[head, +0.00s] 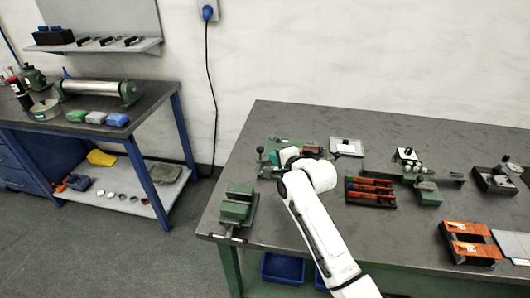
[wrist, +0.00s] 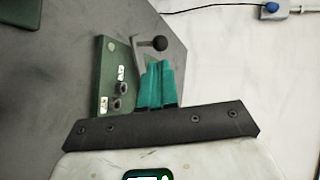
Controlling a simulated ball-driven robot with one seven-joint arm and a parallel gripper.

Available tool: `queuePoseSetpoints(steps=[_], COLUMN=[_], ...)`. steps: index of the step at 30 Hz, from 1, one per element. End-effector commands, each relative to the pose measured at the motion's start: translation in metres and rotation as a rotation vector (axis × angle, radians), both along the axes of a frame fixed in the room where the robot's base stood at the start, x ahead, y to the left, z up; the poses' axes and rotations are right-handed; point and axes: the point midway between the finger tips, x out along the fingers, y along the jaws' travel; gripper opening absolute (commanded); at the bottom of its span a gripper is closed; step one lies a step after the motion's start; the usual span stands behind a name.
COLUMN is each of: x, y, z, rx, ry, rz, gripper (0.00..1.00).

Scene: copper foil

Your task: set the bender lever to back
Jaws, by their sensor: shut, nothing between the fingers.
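The bender has a green base plate (head: 284,143) near the left end of the bench, partly hidden behind my arm. In the wrist view its green plate (wrist: 104,78) carries two dark bolts and small white labels. The bender lever (wrist: 138,53) shows there as a grey bar with a black ball knob (wrist: 158,43). A dark ball knob (head: 260,150) also shows in the head view, left of my gripper. My gripper (wrist: 158,83) has teal fingers, shut and empty, close beside the lever. I cannot tell whether they touch it. The fingers hide the lever's lower part.
A green vise (head: 238,207) stands at the bench's front left corner. Right of my arm are a dark tray of red-handled tools (head: 370,190), a white-topped plate (head: 347,146) and a green-and-grey device (head: 427,190). Bare bench (head: 300,116) lies behind the bender.

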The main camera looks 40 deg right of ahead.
Motion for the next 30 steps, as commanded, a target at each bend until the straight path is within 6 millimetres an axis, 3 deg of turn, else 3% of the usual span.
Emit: queuePoseSetpoints(steps=[6, 13, 30], x=[0.031, 0.053, 0.063], y=[-0.007, -0.011, -0.014], z=[-0.012, -0.022, -0.027], rx=[-0.002, -0.001, 0.0], ry=[0.002, 0.0, -0.001], rz=[0.001, 0.001, 0.0], gripper=[0.0, 0.0, 0.0])
